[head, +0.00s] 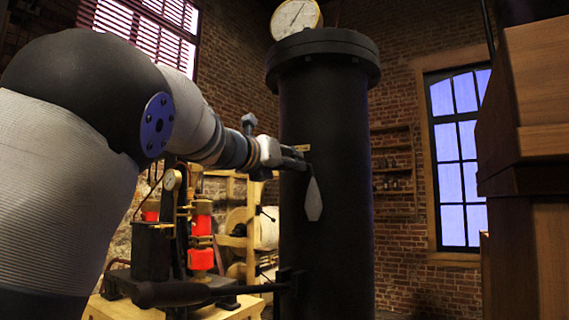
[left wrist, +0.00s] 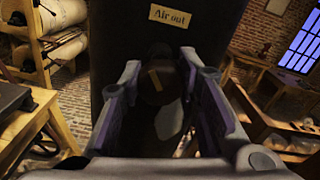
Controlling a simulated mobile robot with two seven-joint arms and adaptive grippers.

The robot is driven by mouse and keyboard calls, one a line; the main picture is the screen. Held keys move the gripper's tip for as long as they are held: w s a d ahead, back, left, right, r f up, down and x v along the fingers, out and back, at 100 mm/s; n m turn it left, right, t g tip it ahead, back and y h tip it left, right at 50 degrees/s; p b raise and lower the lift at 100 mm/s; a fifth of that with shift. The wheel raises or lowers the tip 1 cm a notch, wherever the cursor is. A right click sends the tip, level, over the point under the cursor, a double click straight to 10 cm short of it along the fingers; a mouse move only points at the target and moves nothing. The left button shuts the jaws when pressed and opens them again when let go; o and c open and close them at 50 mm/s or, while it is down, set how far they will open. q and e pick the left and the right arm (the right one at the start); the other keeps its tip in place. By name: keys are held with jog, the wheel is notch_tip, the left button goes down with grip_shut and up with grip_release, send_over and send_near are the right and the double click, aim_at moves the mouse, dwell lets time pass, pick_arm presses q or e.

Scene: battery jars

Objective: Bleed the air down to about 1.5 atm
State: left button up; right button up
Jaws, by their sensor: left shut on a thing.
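The tall black air tank (head: 325,150) stands upright in the middle of the head view. A round pressure gauge (head: 296,17) with a white dial sits at its top; its numbers are too small to read. My left gripper (head: 300,158) is at the tank's left front side, shut on the air-out valve. In the left wrist view the dark valve (left wrist: 160,77) is between the fingers, below the "Air out" label (left wrist: 168,16). A pale, pointed piece (head: 313,199) hangs just below the gripper against the tank. The right gripper is out of view.
A pump-like machine with red cylinders (head: 201,240) stands left of the tank, and a dark pipe (head: 235,289) runs from it to the tank. Wooden cabinetry (head: 540,100) fills the right edge. A window (head: 459,155) is in the brick wall behind.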

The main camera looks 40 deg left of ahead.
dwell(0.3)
pick_arm(q)
jog(key=m, duration=0.7)
jog(key=o, duration=1.3)
jog(key=shift+s+d, duration=0.15)
jog(key=shift+s, duration=1.1)
jog(key=shift+s+d, duration=0.1)
jog(key=shift+s, duration=1.15)
